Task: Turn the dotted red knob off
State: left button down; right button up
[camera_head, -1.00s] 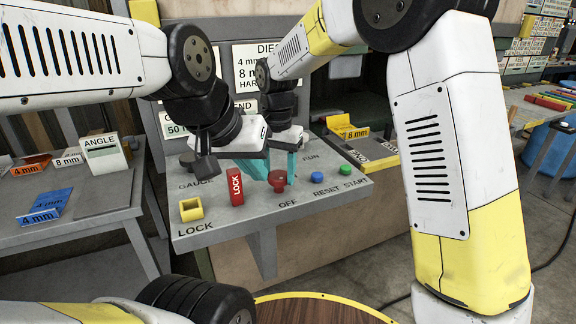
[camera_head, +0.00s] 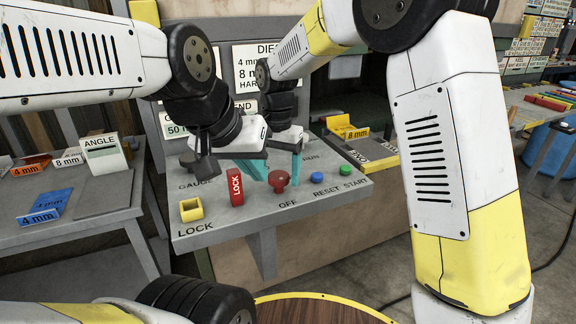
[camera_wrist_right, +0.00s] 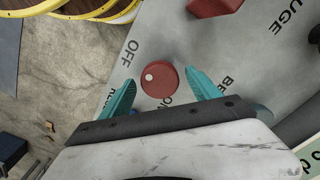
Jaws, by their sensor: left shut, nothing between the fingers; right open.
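The red knob (camera_head: 278,181) stands on the grey control panel (camera_head: 345,195), beside the OFF label. In the right wrist view the knob (camera_wrist_right: 160,79) is round, with a white dot on the left side of its face. OFF is printed to its upper left. My right gripper (camera_head: 277,172) has its teal fingers apart on either side of the knob. In the right wrist view the fingers (camera_wrist_right: 160,92) show gaps to the knob on both sides.
A side table (camera_head: 110,195) with labelled blocks stands at left.

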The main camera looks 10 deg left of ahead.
aim_at(279, 175)
notch_tip(279, 175, up, 8)
jog(key=shift+f, duration=0.2)
jog(key=shift+r, duration=0.1)
jog(key=shift+d+r, duration=0.2)
jog(key=shift+d, duration=0.1)
jog(key=s+d+r+n+t+y, duration=0.1)
jog(key=s+d+r, duration=0.15)
jog(key=d, duration=0.55)
jog(key=s+d+r+t+y, duration=0.1)
jog(key=s+d+r, duration=0.15)
jog(key=d, duration=0.55)
jog(key=s+d+f+n+t, duration=0.1)
jog(key=s+d+t, duration=0.3)
jog(key=s+d, duration=0.7)
jog(key=shift+s+d+f+n, duration=0.3)
jog(key=shift+s+f+n, duration=0.1)
jog(key=shift+s+n, duration=0.15)
